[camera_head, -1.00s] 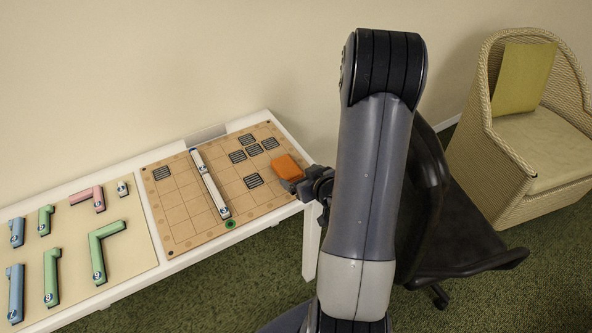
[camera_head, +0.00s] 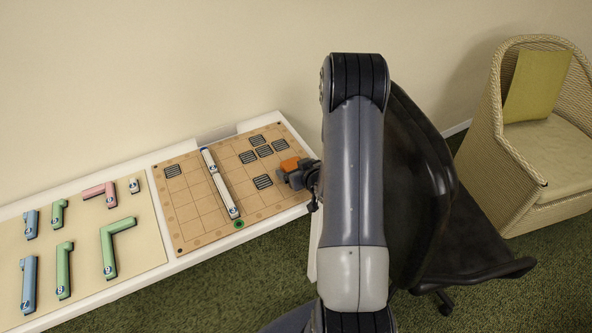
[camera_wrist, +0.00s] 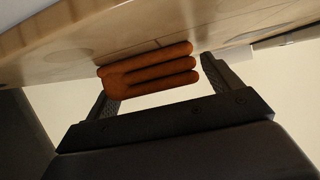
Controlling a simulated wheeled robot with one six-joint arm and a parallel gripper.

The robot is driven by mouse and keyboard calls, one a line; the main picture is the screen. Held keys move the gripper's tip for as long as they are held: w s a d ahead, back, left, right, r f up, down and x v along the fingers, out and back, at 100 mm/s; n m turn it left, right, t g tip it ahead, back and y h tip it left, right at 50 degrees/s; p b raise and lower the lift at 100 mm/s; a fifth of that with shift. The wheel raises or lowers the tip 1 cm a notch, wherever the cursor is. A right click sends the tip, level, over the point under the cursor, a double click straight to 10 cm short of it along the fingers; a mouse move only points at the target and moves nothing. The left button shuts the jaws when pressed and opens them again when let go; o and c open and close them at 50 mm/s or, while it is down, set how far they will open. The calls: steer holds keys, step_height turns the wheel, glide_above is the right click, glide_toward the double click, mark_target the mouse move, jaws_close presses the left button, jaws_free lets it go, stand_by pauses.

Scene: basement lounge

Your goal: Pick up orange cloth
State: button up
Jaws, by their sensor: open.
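The orange cloth (camera_head: 290,163) is a small folded stack on the right side of the wooden grid board (camera_head: 190,225). In the wrist view the folded cloth (camera_wrist: 148,70) shows several layers and lies between the two open fingers. My gripper (camera_head: 290,178) is at the cloth, by the right edge of the board, and hides part of it. In the wrist view my gripper (camera_wrist: 160,85) has one finger on each side of the cloth, with a small gap at the right finger. Whether the left finger touches the cloth is unclear.
A long white-and-blue piece (camera_head: 220,183) and several dark striped squares (camera_head: 264,151) lie on the board. Coloured pieces (camera_head: 112,245) lie on a panel at the left of the white table (camera_head: 150,277). A black chair (camera_head: 465,250) and a wicker armchair (camera_head: 560,150) stand right.

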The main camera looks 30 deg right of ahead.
steer(key=shift+c, duration=0.5)
steer(key=c, duration=1)
steer(key=shift+o, duration=0.2)
